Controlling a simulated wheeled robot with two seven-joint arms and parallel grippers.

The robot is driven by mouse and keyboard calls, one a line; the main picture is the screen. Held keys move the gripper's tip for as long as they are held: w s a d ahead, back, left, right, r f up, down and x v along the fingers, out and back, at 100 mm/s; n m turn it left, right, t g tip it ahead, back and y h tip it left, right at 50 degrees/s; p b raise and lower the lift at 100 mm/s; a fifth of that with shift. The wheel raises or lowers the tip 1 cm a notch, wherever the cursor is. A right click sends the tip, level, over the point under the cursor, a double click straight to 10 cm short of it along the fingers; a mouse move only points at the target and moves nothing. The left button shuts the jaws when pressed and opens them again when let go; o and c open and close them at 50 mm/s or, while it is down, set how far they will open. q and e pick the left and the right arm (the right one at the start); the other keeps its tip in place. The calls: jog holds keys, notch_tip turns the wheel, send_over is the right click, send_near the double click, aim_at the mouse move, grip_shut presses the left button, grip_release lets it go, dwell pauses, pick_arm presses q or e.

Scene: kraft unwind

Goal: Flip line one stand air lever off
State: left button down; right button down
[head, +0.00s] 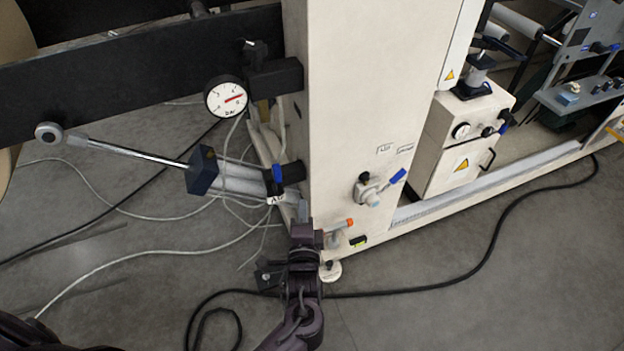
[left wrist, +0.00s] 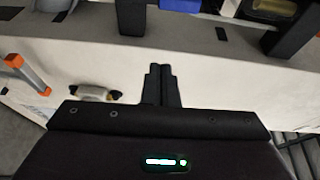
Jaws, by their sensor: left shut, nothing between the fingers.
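A blue lever (head: 278,173) sits on a black fitting at the left side of the cream machine column, above a white tag that begins with "A"; I cannot read the rest. A second blue lever (head: 398,176) is on a round valve on the column's front face. I cannot tell from lettering which is the line one stand air lever. My left gripper (head: 303,208) is shut and empty, at the column's lower left corner, below the tagged lever. In the left wrist view the closed fingers (left wrist: 160,78) point at the cream surface; a blue part (left wrist: 180,5) is cut off at the top.
An orange-tipped fitting (head: 349,224) sits low on the column, right of my left gripper. A pressure gauge (head: 226,97) and a rod with a dark block (head: 202,170) are at upper left. Loose cables cross the floor. Open floor (head: 480,290) lies at lower right.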

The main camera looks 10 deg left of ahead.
aim_at(277, 179)
pick_arm(q)
jog(key=shift+w+r, duration=0.1)
jog(key=shift+r, duration=0.7)
pick_arm(e)
jog(key=shift+w+d+r, duration=0.1)
jog(key=shift+w+r, duration=0.05)
jog(key=shift+w, duration=0.1)
